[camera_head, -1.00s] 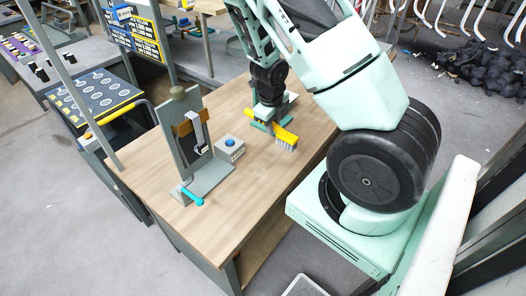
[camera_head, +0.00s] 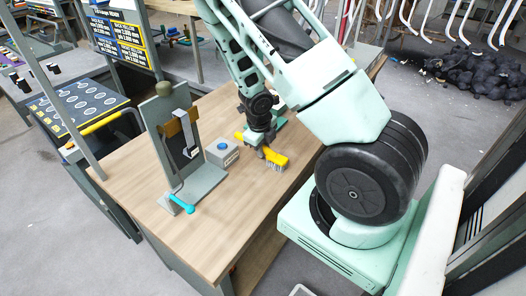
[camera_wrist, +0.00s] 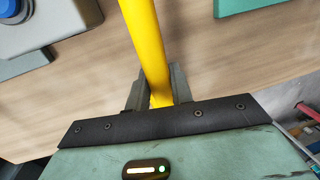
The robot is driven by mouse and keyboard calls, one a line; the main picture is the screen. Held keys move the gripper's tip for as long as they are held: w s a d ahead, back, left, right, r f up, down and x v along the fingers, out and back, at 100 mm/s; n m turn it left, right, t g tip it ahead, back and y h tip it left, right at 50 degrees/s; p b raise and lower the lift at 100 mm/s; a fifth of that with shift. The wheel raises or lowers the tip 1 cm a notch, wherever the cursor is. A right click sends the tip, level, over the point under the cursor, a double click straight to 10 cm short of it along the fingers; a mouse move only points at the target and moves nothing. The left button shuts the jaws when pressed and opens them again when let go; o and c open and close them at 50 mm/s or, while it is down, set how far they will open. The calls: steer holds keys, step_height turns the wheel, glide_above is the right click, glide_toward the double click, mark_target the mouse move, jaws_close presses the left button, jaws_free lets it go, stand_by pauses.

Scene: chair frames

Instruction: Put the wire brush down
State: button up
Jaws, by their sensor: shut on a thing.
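The wire brush (camera_head: 273,157) has a yellow handle and grey bristles that point down in the head view. My gripper (camera_head: 262,148) is shut on its yellow handle, low over the wooden workbench (camera_head: 215,232). In the wrist view the yellow handle (camera_wrist: 146,45) runs up from between the jaws (camera_wrist: 156,92). The bristles are close to the bench top; I cannot tell whether they touch it. The bristles are out of sight in the wrist view.
A grey box with a blue button (camera_head: 222,152) stands left of my gripper. Left of it stands a grey upright fixture (camera_head: 166,130) with a cyan lever (camera_head: 181,204). The front of the bench is bare.

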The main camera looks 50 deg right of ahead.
steer(key=o, duration=0.9)
steer(key=r+p, duration=0.2)
steer(key=r, duration=0.2)
steer(key=a+r+p, duration=0.1)
steer(key=r+p, duration=0.2)
steer(key=r, duration=0.1)
steer(key=a+r+p, duration=0.1)
steer(key=r+p, duration=0.2)
steer(key=r, duration=0.1)
steer(key=shift+s+a, duration=0.1)
steer(key=shift+s, duration=0.15)
steer(key=shift+f, duration=0.1)
